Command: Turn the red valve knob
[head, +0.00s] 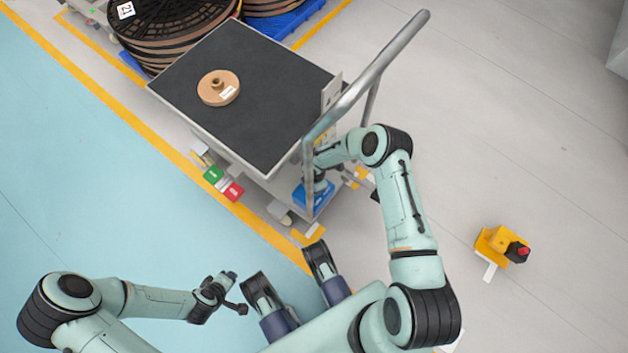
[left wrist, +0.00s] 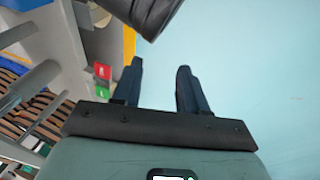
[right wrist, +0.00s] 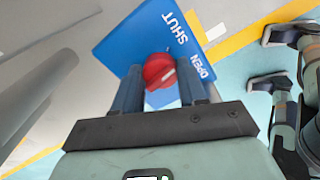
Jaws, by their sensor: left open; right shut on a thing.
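The red valve knob (right wrist: 158,68) shows in the right wrist view, in front of a blue panel (right wrist: 145,38) lettered SHUT and OPEN. My right gripper (right wrist: 160,82) is shut on the knob, one finger on each side. The knob has a pale mark; I cannot tell exactly which word it points to. In the head view the blue panel (head: 325,196) is low at the cart's handle end, and my right gripper hides the knob there. My left gripper (head: 234,291) is open and empty, over the floor at lower left; its fingers (left wrist: 160,80) show apart in the left wrist view.
The cart has a dark top (head: 255,105) with a cardboard reel (head: 208,96) on it. Its grey handle (head: 385,60) rises beside my right arm. Green and red tags (head: 213,174) hang at its near side. A yellow device (head: 497,240) stands on the open floor at right.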

